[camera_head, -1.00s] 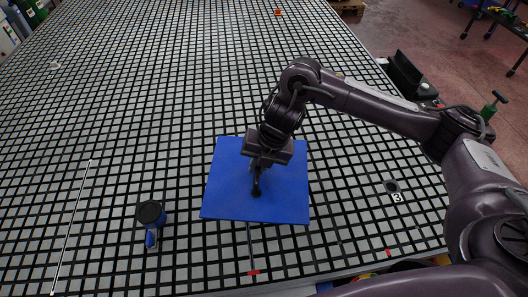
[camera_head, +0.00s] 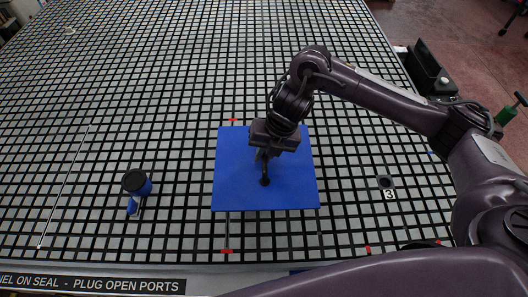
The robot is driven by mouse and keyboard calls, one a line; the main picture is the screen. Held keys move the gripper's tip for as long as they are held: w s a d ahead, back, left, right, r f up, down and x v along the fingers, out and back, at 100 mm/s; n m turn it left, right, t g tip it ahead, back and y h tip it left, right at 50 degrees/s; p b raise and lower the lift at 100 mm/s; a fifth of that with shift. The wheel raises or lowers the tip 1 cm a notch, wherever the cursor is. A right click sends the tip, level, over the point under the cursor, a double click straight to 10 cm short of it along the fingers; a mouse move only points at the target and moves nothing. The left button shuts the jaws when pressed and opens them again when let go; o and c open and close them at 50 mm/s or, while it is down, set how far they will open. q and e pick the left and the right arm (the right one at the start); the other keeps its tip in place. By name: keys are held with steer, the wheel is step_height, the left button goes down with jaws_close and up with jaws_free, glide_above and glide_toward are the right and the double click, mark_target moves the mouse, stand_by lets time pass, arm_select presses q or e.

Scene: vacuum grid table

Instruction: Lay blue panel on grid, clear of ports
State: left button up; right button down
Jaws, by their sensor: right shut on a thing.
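The blue panel (camera_head: 236,185) is a flat square near the middle front of the grid table (camera_head: 180,100). Its edges run roughly along the grid lines. I cannot tell whether it lies on the grid or hangs just above it. My right gripper (camera_head: 264,168) is over the panel's middle, shut on the dark handle (camera_head: 265,181) that stands on it. The fingers partly hide the handle. A dark round port (camera_head: 385,183) marked "3" is to the right, apart from the panel. Any port under the panel is hidden. My left gripper is out of view.
A blue tool with a round black head (camera_head: 134,181) stands left of the panel. A thin pale rod (camera_head: 65,185) lies farther left. Red marks show behind (camera_head: 233,121) and in front (camera_head: 226,251) of the panel. The grid behind is largely clear.

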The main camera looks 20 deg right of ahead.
steer(key=shift+f+b, duration=0.55)
steer(key=shift+f, duration=0.25)
step_height(320, 180, down, 4)
steer(key=b, duration=0.3)
steer(key=shift+f+b, duration=0.65)
steer(key=shift+f, duration=0.1)
steer(key=shift+f+b, duration=0.5)
steer(key=shift+f, duration=0.2)
steer(key=c, duration=1.5)
jaws_free()
steer(key=shift+o, duration=0.7)
